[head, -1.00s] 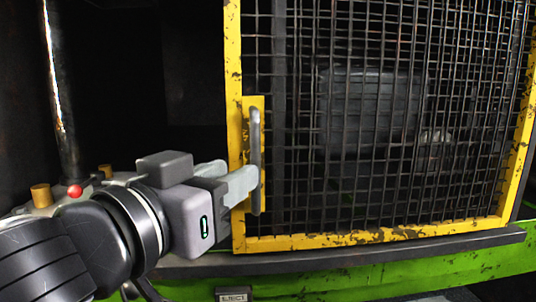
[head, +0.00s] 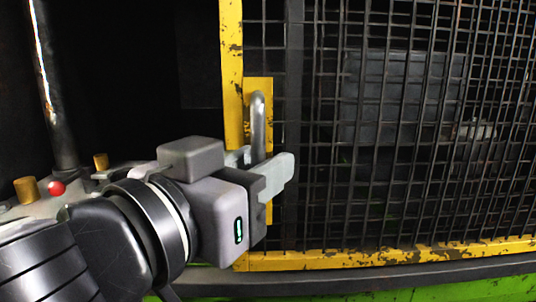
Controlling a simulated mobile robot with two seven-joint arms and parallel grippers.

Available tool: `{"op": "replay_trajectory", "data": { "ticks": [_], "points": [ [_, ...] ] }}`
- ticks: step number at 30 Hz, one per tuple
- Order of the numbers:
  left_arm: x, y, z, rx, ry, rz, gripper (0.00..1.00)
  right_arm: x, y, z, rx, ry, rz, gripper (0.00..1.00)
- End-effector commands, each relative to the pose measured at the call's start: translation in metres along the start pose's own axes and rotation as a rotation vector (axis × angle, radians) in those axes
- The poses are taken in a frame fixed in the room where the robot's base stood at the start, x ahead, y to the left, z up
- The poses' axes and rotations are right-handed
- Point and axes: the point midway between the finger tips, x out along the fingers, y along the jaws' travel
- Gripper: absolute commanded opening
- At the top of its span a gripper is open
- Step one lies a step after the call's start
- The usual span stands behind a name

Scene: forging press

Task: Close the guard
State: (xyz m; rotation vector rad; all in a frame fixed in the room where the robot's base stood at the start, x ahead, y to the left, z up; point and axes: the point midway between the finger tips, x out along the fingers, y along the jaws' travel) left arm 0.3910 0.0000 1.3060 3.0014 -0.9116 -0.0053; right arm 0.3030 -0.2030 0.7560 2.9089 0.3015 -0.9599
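The guard is a black wire mesh panel in a chipped yellow frame (head: 232,60), filling the middle and right of the head view. To its left is a dark opening. An upright grey bar handle (head: 258,115) sits on a yellow plate at the guard's left edge. My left gripper (head: 262,160) is at the lower part of this handle, with one finger on each side of the bar. The fingers look spread, and no firm grip shows. They hide the handle's lower end. My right gripper is not in view.
A green ledge with a dark rail (head: 370,276) runs below the guard. A shiny metal post (head: 50,90) stands at the left in front of the dark opening. A dark block (head: 400,100) shows behind the mesh.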

Motion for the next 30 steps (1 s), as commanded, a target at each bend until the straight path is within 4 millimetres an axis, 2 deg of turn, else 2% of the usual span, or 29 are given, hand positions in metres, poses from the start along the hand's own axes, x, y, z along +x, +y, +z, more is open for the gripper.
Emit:
{"op": "replay_trajectory", "data": {
  "ticks": [14,15,18,30],
  "points": [
    [-0.0034,0.0025,-0.0002,0.000,0.001,0.000,0.35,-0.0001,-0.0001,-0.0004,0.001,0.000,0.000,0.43],
    [-0.0033,0.0025,-0.0002,0.000,0.001,0.000,0.29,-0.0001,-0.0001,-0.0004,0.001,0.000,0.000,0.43],
    [-0.0033,0.0024,-0.0001,0.000,0.001,0.000,0.00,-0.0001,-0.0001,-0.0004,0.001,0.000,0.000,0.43],
    [-0.0025,0.0033,0.0004,-0.001,0.000,-0.001,0.00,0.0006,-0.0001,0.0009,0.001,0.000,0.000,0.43]
  ]
}}
